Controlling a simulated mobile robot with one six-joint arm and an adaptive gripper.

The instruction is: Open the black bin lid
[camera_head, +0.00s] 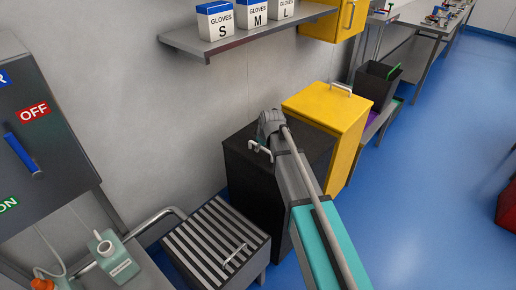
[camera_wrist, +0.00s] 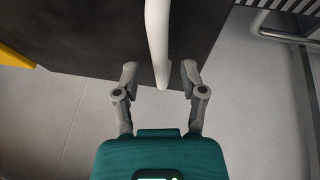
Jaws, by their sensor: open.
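The black bin (camera_head: 255,180) stands beside the wall, with its dark lid (camera_head: 313,147) lying flat on top as far as I can see. A pale handle (camera_head: 260,150) stands up from the lid near its left edge. My arm reaches over the bin and hides part of the lid. In the wrist view my gripper (camera_wrist: 160,75) is open, with one finger on each side of the white handle (camera_wrist: 157,40). The handle's end lies between the fingertips, with gaps on both sides. The lid's dark surface (camera_wrist: 90,30) fills the upper part of that view.
A yellow bin (camera_head: 340,108) with a handle stands right behind the black bin. A slatted metal step or grate (camera_head: 215,245) is in front of it. A shelf with glove boxes (camera_head: 215,40) hangs above.

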